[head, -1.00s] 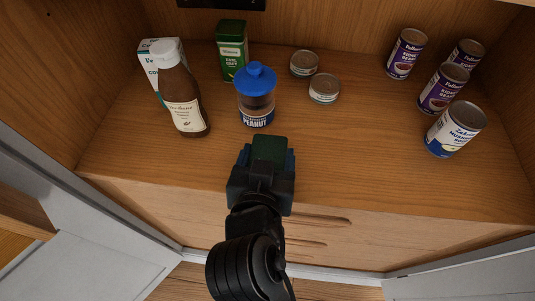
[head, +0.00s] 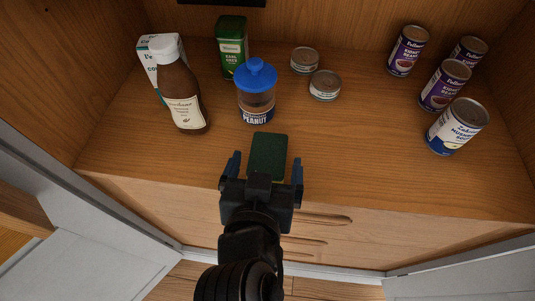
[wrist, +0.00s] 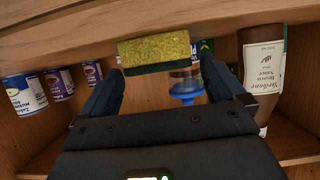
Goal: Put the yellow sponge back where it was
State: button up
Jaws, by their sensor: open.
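The sponge (head: 268,153) lies on the shelf near its front edge, in front of the peanut jar, with its dark green face up. In the wrist view the sponge (wrist: 155,49) shows its yellow body with a green layer, resting against the shelf board; that picture is upside down. My gripper (head: 266,168) is open. Its blue fingers stand apart, one on each side of the sponge's near end, with a gap on both sides. The sponge's near end is partly hidden by my gripper in the head view.
The blue-lidded peanut jar (head: 256,94) stands just behind the sponge. A brown sauce bottle (head: 181,92), a white box (head: 148,62) and a green tea tin (head: 232,45) are at left. Two short cans (head: 325,86) and several taller cans (head: 444,87) stand right. The shelf's right front is clear.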

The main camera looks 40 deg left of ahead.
jog(key=v, duration=0.8)
jog(key=shift+s+b, duration=0.25)
jog(key=shift+b, duration=0.2)
jog(key=shift+d, duration=0.2)
jog(key=d+f+h, duration=0.1)
jog(key=d+f, duration=0.2)
jog(key=d, duration=0.6)
jog(key=d+f, duration=0.4)
jog(key=d, duration=0.4)
jog(key=s+d+r+m+t+h, duration=0.1)
jog(key=s+d+r+m+h, duration=0.1)
jog(key=s+d, duration=0.4)
jog(key=s+d+r+m+t+h, duration=0.2)
jog(key=s+d, duration=0.4)
jog(key=d, duration=0.4)
jog(key=shift+s+d+r+m+h, duration=0.3)
jog(key=shift+r+m+h, duration=0.4)
jog(key=shift+m+h, duration=0.35)
